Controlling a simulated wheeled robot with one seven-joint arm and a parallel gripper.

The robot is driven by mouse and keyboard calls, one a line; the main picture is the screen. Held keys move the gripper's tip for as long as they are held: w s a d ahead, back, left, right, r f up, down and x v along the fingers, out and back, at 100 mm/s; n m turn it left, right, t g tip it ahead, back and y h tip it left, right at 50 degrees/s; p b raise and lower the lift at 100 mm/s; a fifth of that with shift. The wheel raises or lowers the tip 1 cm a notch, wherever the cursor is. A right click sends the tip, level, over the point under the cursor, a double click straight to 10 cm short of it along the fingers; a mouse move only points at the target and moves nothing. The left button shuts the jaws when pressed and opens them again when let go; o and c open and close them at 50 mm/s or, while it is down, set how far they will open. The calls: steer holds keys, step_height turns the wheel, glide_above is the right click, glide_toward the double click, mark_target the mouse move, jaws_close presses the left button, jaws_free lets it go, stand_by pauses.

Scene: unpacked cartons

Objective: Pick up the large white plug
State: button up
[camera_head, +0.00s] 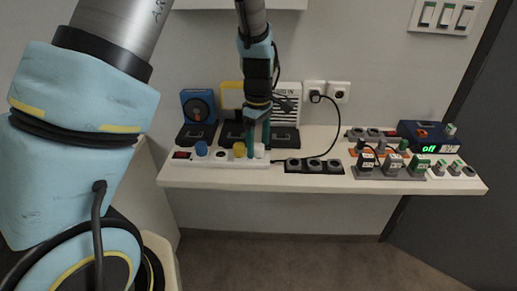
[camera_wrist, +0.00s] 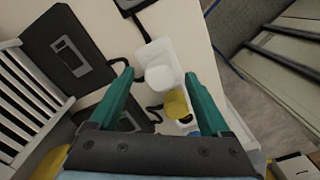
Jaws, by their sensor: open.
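The large white plug (camera_head: 259,151) stands in the white power strip (camera_head: 222,164) at the left of the shelf, to the right of a yellow plug (camera_head: 239,149). In the wrist view the round white plug (camera_wrist: 159,76) shows between the teal fingers, near their tips. My gripper (camera_head: 258,152) points down over the strip with its fingers apart, one on each side of the plug. In the wrist view my gripper (camera_wrist: 159,75) is open with nothing clamped. I cannot tell whether a finger touches the plug. The plug's prongs are hidden.
The yellow plug (camera_wrist: 177,104) sits close beside the right finger in the wrist view. A blue plug (camera_head: 201,148) stands farther left on the strip. A black socket strip (camera_head: 300,171) lies to the right. Devices stand behind. A black cable (camera_head: 338,120) hangs from the wall socket.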

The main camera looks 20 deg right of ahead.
steer(key=shift+f, duration=0.2)
jaws_close()
stand_by(0.6)
